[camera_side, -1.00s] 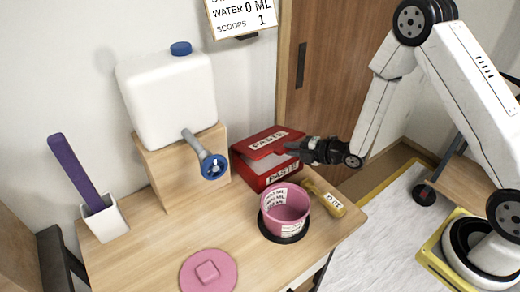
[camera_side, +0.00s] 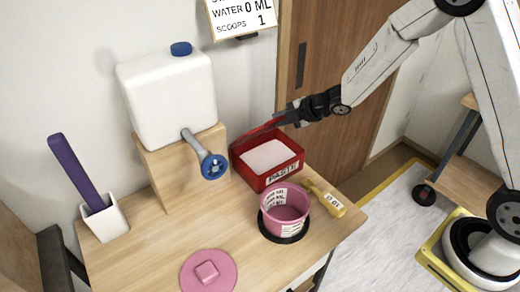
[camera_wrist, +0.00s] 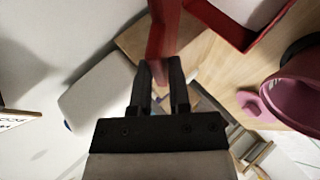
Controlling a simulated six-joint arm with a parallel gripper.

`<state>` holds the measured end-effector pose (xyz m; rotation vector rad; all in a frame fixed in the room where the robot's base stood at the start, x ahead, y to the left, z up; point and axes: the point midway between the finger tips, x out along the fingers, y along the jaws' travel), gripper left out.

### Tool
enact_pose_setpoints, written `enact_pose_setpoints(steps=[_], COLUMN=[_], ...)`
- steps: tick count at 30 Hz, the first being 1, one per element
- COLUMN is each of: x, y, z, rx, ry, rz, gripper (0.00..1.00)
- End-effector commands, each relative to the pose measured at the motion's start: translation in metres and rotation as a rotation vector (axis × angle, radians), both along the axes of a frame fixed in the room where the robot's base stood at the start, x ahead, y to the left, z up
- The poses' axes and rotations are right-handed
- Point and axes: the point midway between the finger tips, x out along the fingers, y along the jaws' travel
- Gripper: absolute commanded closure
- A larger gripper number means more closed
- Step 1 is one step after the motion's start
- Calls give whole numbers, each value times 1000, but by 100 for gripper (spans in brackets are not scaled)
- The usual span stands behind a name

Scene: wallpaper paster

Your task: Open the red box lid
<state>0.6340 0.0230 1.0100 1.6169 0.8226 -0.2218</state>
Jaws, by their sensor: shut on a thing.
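The red box (camera_side: 267,160) stands at the back right of the table and holds white powder (camera_side: 268,156). Its front carries a "PASTE" label. The red lid (camera_side: 258,130) is raised along the back of the box and tilted up. My gripper (camera_side: 285,114) is above the box's back right and shut on the lid's edge. In the wrist view the lid (camera_wrist: 163,30) runs down between the two fingers of my gripper (camera_wrist: 160,72), and the box (camera_wrist: 225,28) shows at the upper right. The lid's outer face is hidden in the side view.
A pink measuring bucket (camera_side: 286,210) stands on a black ring in front of the box. A yellow-handled tool (camera_side: 325,198) lies to its right. A white water tank (camera_side: 168,98) with a blue tap (camera_side: 213,166) is left of the box. A pink lid (camera_side: 208,271) lies in front.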

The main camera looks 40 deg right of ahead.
Motion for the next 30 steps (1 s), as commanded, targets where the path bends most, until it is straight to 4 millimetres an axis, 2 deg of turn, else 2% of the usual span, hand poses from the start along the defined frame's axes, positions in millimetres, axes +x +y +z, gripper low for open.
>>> enact_pose_setpoints(steps=[3, 9, 17, 25, 26, 30], x=[20, 51, 89, 126, 126, 124], y=[0, 0, 0, 1, 1, 1], z=[16, 32, 42, 43, 44, 43], rx=[-1, -2, -1, -2, -1, 1], ry=[-12, -10, -7, -4, -4, -2], rz=[1, 0, 1, 2, 0, 0], gripper=[100, 100, 100, 100, 92, 48])
